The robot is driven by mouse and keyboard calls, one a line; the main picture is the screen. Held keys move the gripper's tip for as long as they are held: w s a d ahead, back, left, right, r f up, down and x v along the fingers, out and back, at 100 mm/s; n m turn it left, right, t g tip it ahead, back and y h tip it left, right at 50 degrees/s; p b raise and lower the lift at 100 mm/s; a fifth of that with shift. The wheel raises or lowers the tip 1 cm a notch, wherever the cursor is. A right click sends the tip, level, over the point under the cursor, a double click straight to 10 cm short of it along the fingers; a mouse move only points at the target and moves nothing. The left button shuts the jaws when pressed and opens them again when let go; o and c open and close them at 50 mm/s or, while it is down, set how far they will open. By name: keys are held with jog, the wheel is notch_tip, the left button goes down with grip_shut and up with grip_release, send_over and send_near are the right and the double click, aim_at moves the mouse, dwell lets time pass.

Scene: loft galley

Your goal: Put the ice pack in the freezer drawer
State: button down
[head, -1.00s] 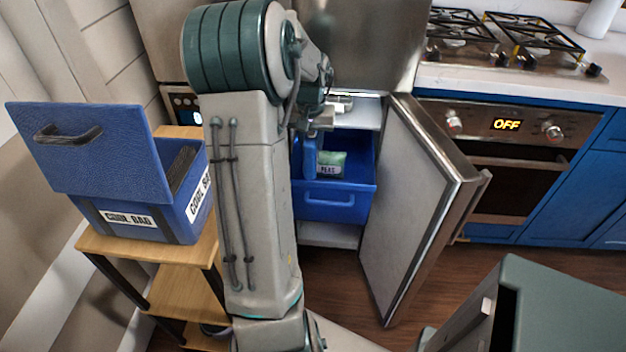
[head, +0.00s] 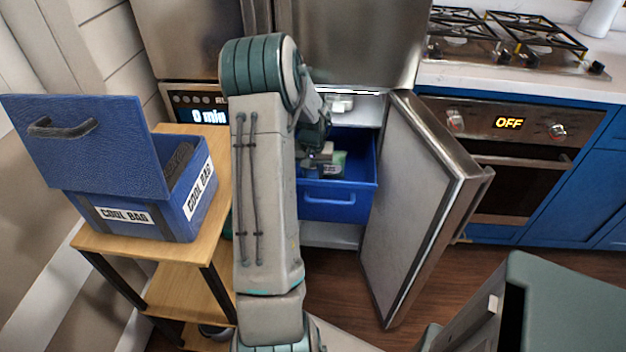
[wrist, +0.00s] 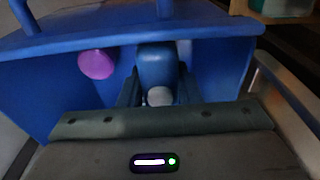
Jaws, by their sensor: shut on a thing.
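The blue freezer drawer (head: 312,205) is pulled out below the fridge, its door swung open to the right. My gripper (wrist: 157,92) is at the drawer, over its open top. In the wrist view it is shut on the blue ice pack (wrist: 160,68), with a finger on each side. The pack lies within the outline of the drawer's walls (wrist: 215,55); I cannot tell whether it touches the bottom. In the head view my arm and gripper hide most of the pack.
A bag of peas (head: 338,160) lies in the drawer, partly hidden. A purple round thing (wrist: 97,63) shows beside the pack. The open freezer door (head: 415,210) stands close on the right. An open blue cool bag (head: 150,215) sits on a wooden shelf cart (head: 215,255) at left.

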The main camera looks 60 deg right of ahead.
notch_tip(320, 180, down, 4)
jog(key=shift+r, duration=0.35)
jog(key=shift+f+b, duration=0.65)
jog(key=shift+b, duration=0.05)
jog(key=c, duration=1)
grip_release()
jog(key=shift+c, duration=0.2)
jog(key=shift+r+p, duration=0.55)
jog(key=shift+r, duration=0.1)
jog(key=r, duration=0.4)
jog(key=r+p, duration=0.1)
jog(key=r, duration=0.3)
jog(key=a+r, duration=0.1)
jog(key=r, duration=0.3)
jog(key=shift+s+p, duration=0.2)
jog(key=shift+p, duration=0.1)
